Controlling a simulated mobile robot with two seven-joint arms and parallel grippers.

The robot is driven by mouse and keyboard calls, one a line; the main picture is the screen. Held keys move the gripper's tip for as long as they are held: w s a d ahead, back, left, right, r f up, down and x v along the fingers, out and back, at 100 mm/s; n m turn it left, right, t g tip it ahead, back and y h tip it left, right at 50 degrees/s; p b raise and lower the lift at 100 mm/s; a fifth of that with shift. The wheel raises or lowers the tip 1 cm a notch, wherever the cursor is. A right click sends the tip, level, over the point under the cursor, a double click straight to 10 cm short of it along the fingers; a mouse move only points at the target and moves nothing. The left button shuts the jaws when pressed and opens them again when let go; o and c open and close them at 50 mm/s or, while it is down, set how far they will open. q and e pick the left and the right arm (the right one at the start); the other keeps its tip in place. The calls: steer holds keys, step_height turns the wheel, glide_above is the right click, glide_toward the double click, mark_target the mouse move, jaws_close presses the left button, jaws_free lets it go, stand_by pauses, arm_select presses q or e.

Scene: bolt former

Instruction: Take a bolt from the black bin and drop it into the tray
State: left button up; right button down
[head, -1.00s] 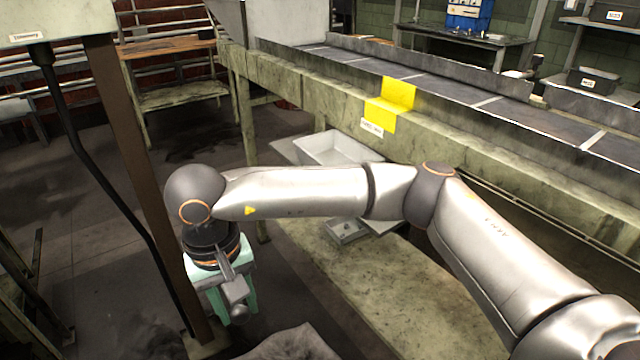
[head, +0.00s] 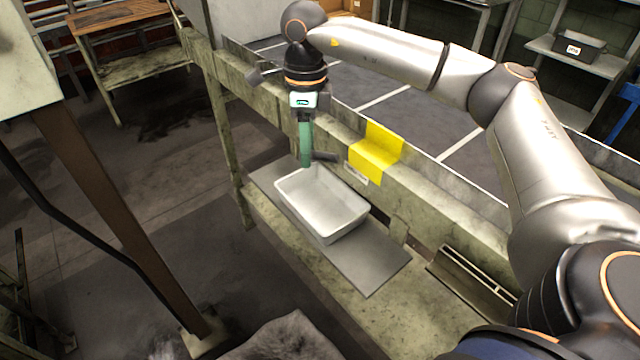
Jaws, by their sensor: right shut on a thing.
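The light grey tray (head: 322,208) is a shallow rectangular box on a flat grey plate beside the bench, and no bolt shows in it. My right gripper (head: 308,156) hangs pointing down just above the tray's far edge, with its teal finger side showing. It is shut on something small. The held thing is too small and hidden to make out clearly; a bolt cannot be confirmed by sight. The black bin of the task cannot be identified in view. My left gripper is not in view.
A conveyor bench with a yellow marker (head: 375,152) runs behind the tray. A brown post (head: 120,220) stands at the left. A dark labelled bin (head: 580,47) sits on a far shelf at the upper right. The floor left of the tray is open.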

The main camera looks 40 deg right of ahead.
step_height(320, 180, down, 6)
steer(key=b, duration=0.4)
steer(key=shift+r+b, duration=0.1)
steer(key=shift+b, duration=0.3)
steer(key=shift+c, duration=1.9)
jaws_free()
steer(key=r, duration=1.2)
steer(key=shift+w+d+r, duration=0.2)
steer(key=shift+r, duration=0.05)
